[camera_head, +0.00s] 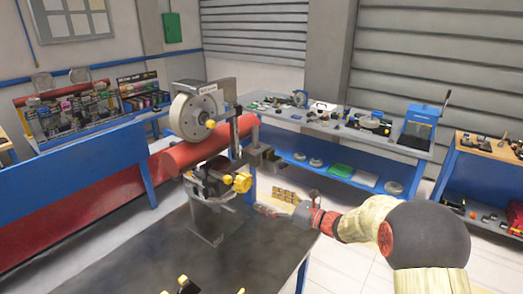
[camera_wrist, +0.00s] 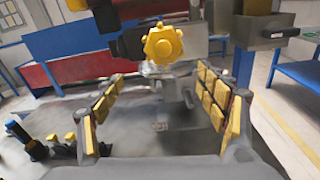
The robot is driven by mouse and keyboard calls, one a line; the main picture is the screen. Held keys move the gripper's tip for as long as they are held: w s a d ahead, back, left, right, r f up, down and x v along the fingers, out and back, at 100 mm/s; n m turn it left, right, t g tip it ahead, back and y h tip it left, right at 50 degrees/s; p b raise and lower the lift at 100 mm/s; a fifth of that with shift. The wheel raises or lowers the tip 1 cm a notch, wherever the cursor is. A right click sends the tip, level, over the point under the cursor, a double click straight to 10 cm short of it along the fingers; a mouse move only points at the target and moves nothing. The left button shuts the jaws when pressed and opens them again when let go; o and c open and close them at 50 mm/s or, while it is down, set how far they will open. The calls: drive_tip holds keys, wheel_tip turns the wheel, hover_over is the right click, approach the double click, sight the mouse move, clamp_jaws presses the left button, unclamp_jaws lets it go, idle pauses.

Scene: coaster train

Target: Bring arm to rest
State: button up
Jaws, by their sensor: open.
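My gripper (camera_head: 274,202) is at the right edge of the dark workbench (camera_head: 130,255) in the head view, with my arm reaching in from the lower right. In the wrist view my gripper (camera_wrist: 160,82) has its two yellow-padded fingers spread wide, with nothing between them. Beyond the fingers stands a bench machine with a yellow star knob (camera_wrist: 162,45). In the head view this machine has a grey wheel (camera_head: 196,112) and yellow knobs (camera_head: 241,182). My gripper is to the right of it and appears apart from it.
A large red cylinder (camera_head: 195,150) lies behind the machine. Yellow and black items (camera_head: 186,285) are at the bench's near edge; similar ones (camera_wrist: 62,145) show at left in the wrist view. A tool-covered blue table (camera_head: 345,135) stands behind. Bare floor (camera_head: 345,262) lies right of the bench.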

drive_tip(key=s+a+f+n+g, duration=0.2)
drive_tip(key=s+f+n+g, duration=0.2)
drive_tip(key=s+f, duration=0.3)
drive_tip(key=s+d+f+n+g+h+b, duration=0.1)
drive_tip(key=s+n+g+h, duration=0.2)
drive_tip(key=s+n, duration=0.45)
drive_tip(key=s+d+f+n+g+h, duration=0.15)
drive_tip(key=s+n, duration=0.25)
drive_tip(key=s, duration=0.6)
drive_tip(key=s+d+r+n+t+h+b, duration=0.2)
drive_tip(key=s+d+r+n+h+b, duration=0.1)
drive_tip(key=s, duration=0.6)
drive_tip(key=s+d+r+n+t+h+b, duration=0.2)
drive_tip(key=s+d+r+n+h, duration=0.3)
drive_tip(key=s+d+n, duration=0.3)
drive_tip(key=shift+s+d+h+b, duration=0.5)
drive_tip(key=shift+s+d+h, duration=0.3)
drive_tip(key=shift+d, duration=0.45)
